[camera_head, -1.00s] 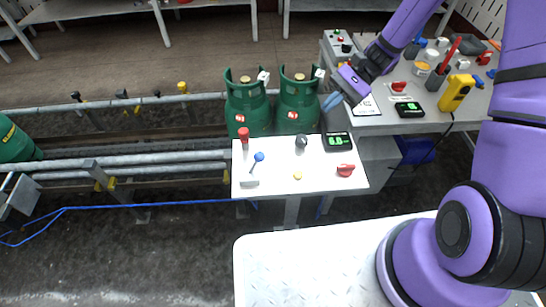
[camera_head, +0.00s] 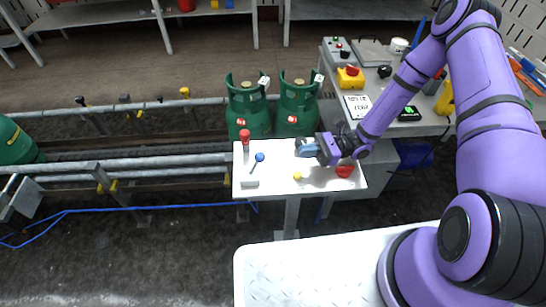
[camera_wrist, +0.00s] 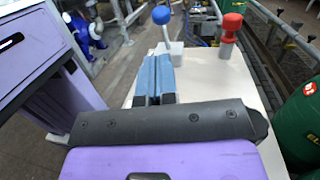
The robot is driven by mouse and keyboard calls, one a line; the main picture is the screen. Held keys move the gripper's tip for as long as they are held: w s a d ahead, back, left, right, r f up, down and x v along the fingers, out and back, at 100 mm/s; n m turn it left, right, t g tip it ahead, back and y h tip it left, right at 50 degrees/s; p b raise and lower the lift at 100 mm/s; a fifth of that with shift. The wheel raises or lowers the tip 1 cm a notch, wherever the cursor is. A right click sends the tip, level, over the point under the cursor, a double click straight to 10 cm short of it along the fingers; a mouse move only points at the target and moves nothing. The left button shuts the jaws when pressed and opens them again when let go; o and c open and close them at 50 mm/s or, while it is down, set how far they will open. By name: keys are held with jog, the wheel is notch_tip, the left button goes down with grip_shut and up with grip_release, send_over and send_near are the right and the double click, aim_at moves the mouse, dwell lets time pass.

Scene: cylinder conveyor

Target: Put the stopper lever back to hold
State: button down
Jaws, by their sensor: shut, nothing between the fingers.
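The lever with a blue ball knob (camera_head: 260,157) stands on a pale block (camera_head: 249,182) at the left of the small white panel (camera_head: 275,190). Its rod leans to the right in the head view. In the wrist view the blue knob (camera_wrist: 161,15) shows just beyond my fingers, with its pale base beside their tips. My gripper (camera_head: 299,147) is shut and empty, over the panel to the right of the lever and apart from it. Its blue fingers (camera_wrist: 151,62) lie together in the wrist view.
A red-topped post (camera_head: 244,137) stands behind the lever. A yellow button (camera_head: 297,176) and a red knob (camera_head: 344,171) are on the panel. Two green gas cylinders (camera_head: 247,112) stand behind it.

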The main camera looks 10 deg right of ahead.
aim_at(262, 154)
jog(key=shift+s+a+f, duration=0.1)
jog(key=shift+f, duration=0.25)
jog(key=a, duration=0.3)
jog(key=a+r, duration=0.1)
jog(key=a, duration=0.2)
jog(key=s+a, duration=0.1)
jog(key=a, duration=0.2)
jog(key=shift+s+a+r, duration=0.1)
jog(key=shift+a+r, duration=0.15)
jog(key=shift+a, duration=0.15)
jog(key=shift+a+r, duration=0.1)
jog(key=shift+r, duration=0.05)
jog(key=shift+a+r+m+t+h, duration=0.35)
jog(key=shift+a+r+h, duration=0.3)
jog(key=shift+a+h, duration=0.4)
jog(key=a+h, duration=0.1)
jog(key=a+r+h, duration=0.1)
jog(key=h, duration=0.1)
jog(key=shift+a+r+m+t+h, duration=0.15)
jog(key=shift+a+m+t+h, duration=0.15)
jog(key=shift+a+h, duration=0.95)
jog(key=shift+a, duration=0.6)
